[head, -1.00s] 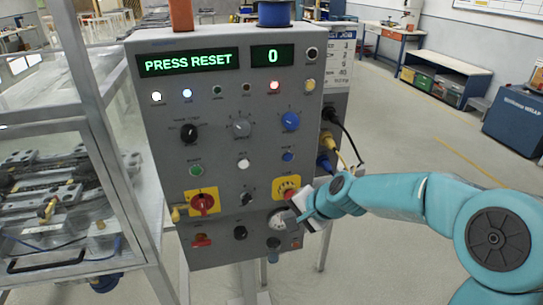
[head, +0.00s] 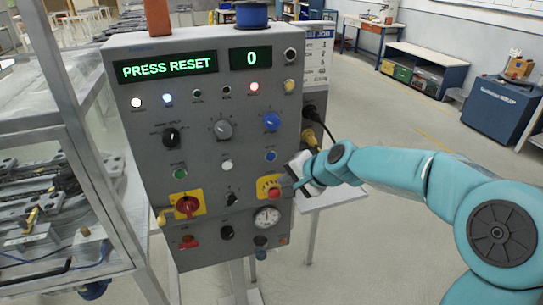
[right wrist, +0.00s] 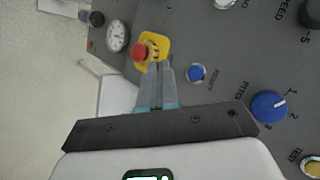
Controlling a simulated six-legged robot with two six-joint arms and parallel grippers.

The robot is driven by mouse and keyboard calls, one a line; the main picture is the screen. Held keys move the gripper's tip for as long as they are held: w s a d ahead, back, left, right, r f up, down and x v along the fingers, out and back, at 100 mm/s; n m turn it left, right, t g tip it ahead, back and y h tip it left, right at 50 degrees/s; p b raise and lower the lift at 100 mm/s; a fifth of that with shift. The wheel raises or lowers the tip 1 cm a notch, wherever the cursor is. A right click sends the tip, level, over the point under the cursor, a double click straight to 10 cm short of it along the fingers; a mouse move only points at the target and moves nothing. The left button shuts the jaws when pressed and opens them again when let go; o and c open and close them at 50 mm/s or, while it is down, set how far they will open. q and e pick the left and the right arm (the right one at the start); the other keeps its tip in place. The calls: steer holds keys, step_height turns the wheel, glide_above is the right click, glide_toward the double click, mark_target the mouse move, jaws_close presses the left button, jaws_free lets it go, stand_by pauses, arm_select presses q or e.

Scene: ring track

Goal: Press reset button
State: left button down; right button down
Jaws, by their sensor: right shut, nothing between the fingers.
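The grey control panel (head: 130,95) has a green-lit display (head: 166,67) reading "PRESS RESET" and a second display (head: 250,59) reading "0". A small blue button (head: 271,156) sits on its right side; it also shows in the right wrist view (right wrist: 196,72). Below it is a red mushroom button (head: 274,194) on a yellow plate, also in the right wrist view (right wrist: 139,52). I cannot read for certain which button is labelled reset. My right gripper (head: 292,183) is shut and empty, its fingertips (right wrist: 158,68) beside the red button; contact is unclear. My left gripper is out of view.
A red rotary switch (head: 187,205) on a yellow plate, a gauge (head: 267,217) and a blue knob (head: 271,121) are also on the panel. Cables (head: 319,130) stick out from its right side. A glazed metal frame (head: 75,120) stands at left. The floor at right is open.

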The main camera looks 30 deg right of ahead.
mark_target(271, 157)
steer(key=shift+w+d+p, duration=0.3)
steer(key=shift+w+p, duration=0.15)
steer(key=shift+w, duration=0.65)
steer(key=shift+w+d+p, duration=0.25)
steer(key=shift+w+p, duration=0.15)
steer(key=shift+w, duration=0.75)
steer(key=shift+w+d+p, duration=0.3)
steer(key=shift+w+p, duration=0.15)
steer(key=shift+w, duration=0.65)
steer(key=shift+f, duration=0.1)
steer(key=shift+w, duration=0.45)
